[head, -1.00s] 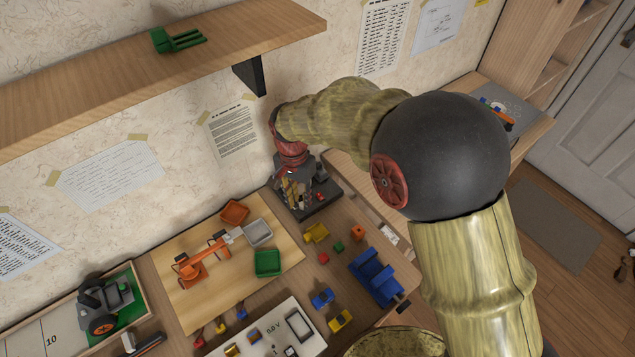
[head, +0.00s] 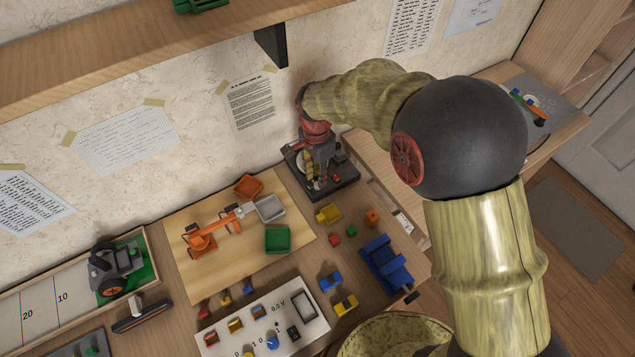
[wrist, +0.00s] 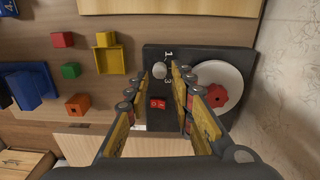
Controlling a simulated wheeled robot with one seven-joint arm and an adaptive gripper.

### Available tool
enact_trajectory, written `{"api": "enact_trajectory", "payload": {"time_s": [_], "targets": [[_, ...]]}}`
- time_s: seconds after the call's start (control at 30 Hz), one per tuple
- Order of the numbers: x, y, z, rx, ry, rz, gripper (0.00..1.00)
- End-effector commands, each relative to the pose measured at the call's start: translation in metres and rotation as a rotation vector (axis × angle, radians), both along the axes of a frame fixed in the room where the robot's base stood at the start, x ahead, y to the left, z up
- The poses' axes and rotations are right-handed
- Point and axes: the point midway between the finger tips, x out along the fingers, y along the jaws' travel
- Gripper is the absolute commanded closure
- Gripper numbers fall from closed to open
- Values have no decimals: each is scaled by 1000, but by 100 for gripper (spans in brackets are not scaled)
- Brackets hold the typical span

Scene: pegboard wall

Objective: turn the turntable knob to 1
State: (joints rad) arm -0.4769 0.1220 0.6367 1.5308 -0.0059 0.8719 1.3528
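The turntable is a dark box (wrist: 210,53) with a pale round plate (wrist: 232,78) and a red star-shaped piece (wrist: 217,96) on it. A small grey knob (wrist: 159,70) sits on the box in the wrist view, with white numbers including 1 and 3 beside it. Which number the knob points to is too small to tell. My gripper (wrist: 160,73) is open, its two fingertips apart on either side of the knob; contact is not clear. In the head view my gripper (head: 316,172) points down over the turntable (head: 342,190) and hides part of it.
A red two-part piece (wrist: 157,103) is on the box near the knob. Yellow (wrist: 108,55), red, green and orange pieces lie beside the box. A blue toy (head: 385,262) stands nearer. The wall and shelf (head: 130,65) are behind the turntable.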

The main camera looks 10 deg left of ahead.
Motion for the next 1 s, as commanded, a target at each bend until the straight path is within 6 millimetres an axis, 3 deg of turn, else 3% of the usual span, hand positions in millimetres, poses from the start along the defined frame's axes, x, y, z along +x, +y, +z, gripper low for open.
{"api": "enact_trajectory", "payload": {"time_s": [0.1, 0.23, 0.47, 0.9, 1.0], "targets": [[-1, -1, -21, -1, 2, 0, 76], [0, -1, -29, 0, 0, 1, 76], [0, 0, -29, 1, -1, 1, 76], [0, 0, -29, 1, -1, 1, 100], [0, 0, -29, 1, -1, 1, 100]]}}
